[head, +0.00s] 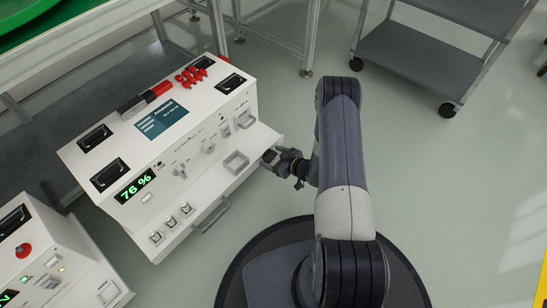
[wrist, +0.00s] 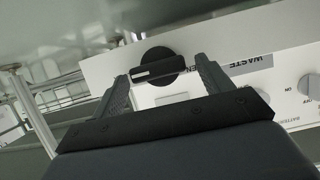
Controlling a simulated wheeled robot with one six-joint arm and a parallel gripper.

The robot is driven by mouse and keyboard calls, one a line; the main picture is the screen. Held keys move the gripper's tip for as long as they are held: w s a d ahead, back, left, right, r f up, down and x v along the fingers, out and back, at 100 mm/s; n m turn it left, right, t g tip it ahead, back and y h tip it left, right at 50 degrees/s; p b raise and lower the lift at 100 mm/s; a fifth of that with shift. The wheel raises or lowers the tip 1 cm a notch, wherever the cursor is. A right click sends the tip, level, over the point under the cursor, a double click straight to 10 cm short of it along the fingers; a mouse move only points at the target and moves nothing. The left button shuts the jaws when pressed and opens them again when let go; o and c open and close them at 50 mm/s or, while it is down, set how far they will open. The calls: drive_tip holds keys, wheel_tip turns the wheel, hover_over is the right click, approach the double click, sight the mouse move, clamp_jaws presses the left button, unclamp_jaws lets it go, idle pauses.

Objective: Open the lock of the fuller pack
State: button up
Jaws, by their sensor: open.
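A white pack unit (head: 172,150) stands left of centre in the head view, with a green display (head: 136,185) reading 76 %. A second white unit (head: 60,262) is cut off at the lower left; its green display (head: 8,298) is only partly in view and I cannot read it. My gripper (head: 284,165) is at the right end of the first unit's front. In the wrist view its two fingers are open, one on each side of a black round knob (wrist: 158,66) with a bar handle on a white panel. I cannot tell whether they touch it. The knob is not distinguishable in the head view.
The wrist view shows a "WASTE" label (wrist: 275,58) and a grey button (wrist: 309,86) right of the knob. A grey shelf cart (head: 410,60) stands at the back right. The floor to the right is clear.

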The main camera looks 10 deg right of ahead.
drive_tip(key=shift+c, duration=0.2)
drive_tip(key=c, duration=0.9)
drive_tip(key=shift+c, duration=0.2)
drive_tip(key=n, duration=0.1)
drive_tip(key=n+t+h, duration=0.1)
drive_tip(key=n, duration=0.1)
drive_tip(key=shift+s+a+f+h, duration=0.1)
drive_tip(key=shift+s+a+h, duration=0.15)
drive_tip(key=shift+a+h, duration=0.05)
drive_tip(key=n+t, duration=0.1)
drive_tip(key=n+t+h, duration=0.1)
drive_tip(key=n, duration=0.1)
drive_tip(key=shift+s+a+f, duration=0.15)
drive_tip(key=shift+f, duration=0.05)
drive_tip(key=n, duration=0.1)
drive_tip(key=n+t, duration=0.1)
drive_tip(key=n, duration=0.1)
drive_tip(key=n+t+h, duration=0.1)
drive_tip(key=shift+s+a+f+n, duration=0.1)
drive_tip(key=shift+f+n, duration=0.2)
drive_tip(key=shift+f+n+t, duration=0.15)
drive_tip(key=shift+n+t, duration=0.75)
drive_tip(key=shift+n, duration=0.5)
